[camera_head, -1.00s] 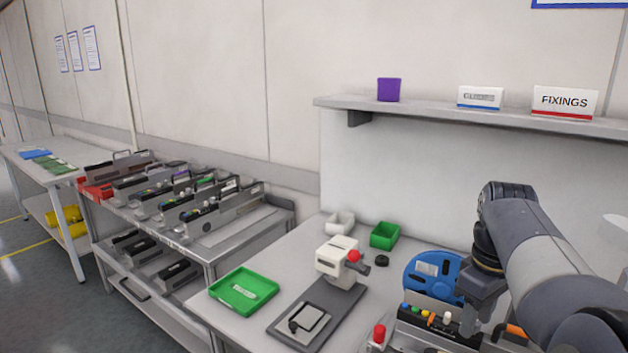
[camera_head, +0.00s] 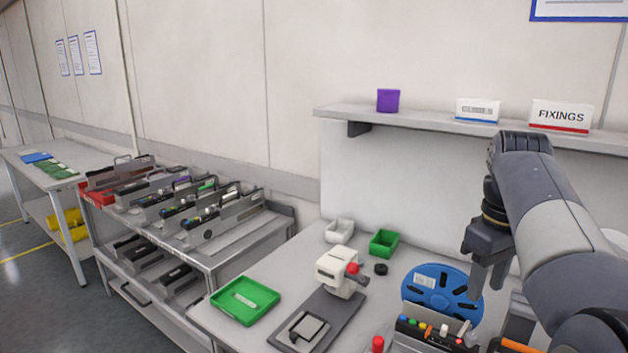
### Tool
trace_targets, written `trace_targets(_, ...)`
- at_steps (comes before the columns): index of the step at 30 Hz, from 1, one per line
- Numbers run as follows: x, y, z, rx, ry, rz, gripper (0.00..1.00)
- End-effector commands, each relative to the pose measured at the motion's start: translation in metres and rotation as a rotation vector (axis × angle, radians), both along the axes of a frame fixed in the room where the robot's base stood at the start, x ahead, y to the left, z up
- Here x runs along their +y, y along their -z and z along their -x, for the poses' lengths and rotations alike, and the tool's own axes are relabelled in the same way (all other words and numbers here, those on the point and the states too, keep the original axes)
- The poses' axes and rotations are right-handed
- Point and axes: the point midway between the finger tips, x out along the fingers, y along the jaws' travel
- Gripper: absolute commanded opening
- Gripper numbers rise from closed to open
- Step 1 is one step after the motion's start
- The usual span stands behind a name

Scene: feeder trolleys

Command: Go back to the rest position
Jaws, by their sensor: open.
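My gripper (camera_head: 488,277) hangs from my grey arm at the right of the head view. Its fingers point down, apart, with nothing seen between them. It is above the right part of the bench, in front of the right edge of a blue reel (camera_head: 432,296). The reel lies on the bench top. I cannot tell the exact height of the fingertips above the bench.
A grey feeder (camera_head: 425,340) with coloured buttons stands just in front of the reel. A white and grey press (camera_head: 338,270), a green tray (camera_head: 245,300) and small bins (camera_head: 384,243) share the bench. A shelf (camera_head: 430,117) runs above. A feeder trolley (camera_head: 215,258) stands left.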

Motion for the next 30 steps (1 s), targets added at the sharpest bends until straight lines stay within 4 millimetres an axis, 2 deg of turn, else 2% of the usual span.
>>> trace_targets(1,0.001,0.020,0.002,0.013,0.000,-0.004,0.41)
trace_targets(15,0.000,0.114,0.001,0.011,-0.004,-0.004,0.41)
trace_targets(19,0.000,0.112,0.001,0.006,-0.119,-0.001,0.41)
trace_targets(21,0.000,0.091,0.000,0.003,-0.131,0.000,0.41)
trace_targets(30,0.000,0.029,0.000,0.004,-0.131,0.000,0.41)
